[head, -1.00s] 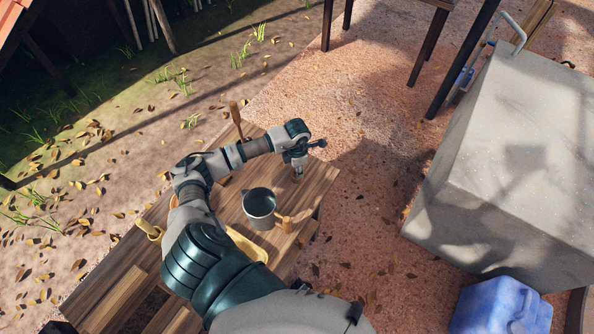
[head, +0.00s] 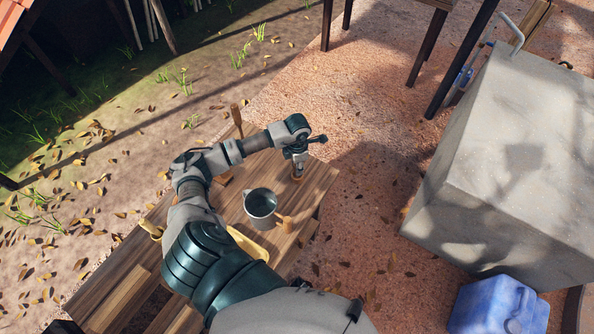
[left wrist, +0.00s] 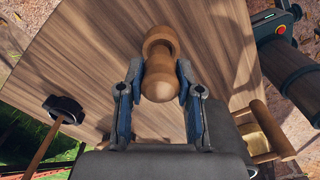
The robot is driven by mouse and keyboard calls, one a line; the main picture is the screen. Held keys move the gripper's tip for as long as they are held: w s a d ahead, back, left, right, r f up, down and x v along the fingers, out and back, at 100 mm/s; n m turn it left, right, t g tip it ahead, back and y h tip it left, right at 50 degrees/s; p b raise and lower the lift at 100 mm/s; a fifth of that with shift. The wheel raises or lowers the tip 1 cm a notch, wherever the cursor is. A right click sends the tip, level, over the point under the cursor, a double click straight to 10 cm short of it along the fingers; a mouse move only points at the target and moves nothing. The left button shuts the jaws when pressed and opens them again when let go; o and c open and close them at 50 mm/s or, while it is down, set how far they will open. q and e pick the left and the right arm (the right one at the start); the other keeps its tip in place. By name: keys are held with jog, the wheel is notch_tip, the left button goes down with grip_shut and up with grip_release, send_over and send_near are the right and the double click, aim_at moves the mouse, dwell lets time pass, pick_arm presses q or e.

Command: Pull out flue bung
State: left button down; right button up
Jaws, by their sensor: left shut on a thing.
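My left gripper (left wrist: 153,92) is shut on a turned wooden piece, which looks like the bung (left wrist: 160,68). The bung has a rounded knob end towards the camera, a narrower neck and a wider round end. In the head view its small base (head: 297,178) shows below my left gripper (head: 298,167), at the table's far right part. Whether it sits in a hole or just rests on the table top (head: 318,186) I cannot tell. My right gripper is not in view.
A grey metal pot (head: 260,208) with a wooden handle stands near my forearm, beside a yellow tray (head: 247,244). A hammer-like tool (left wrist: 64,108) shows in the left wrist view. A large grey block (head: 505,170) and a blue canister (head: 500,306) stand to the right.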

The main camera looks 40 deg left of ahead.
pick_arm(q)
jog(key=shift+r+p, duration=1)
jog(key=shift+r, duration=0.8)
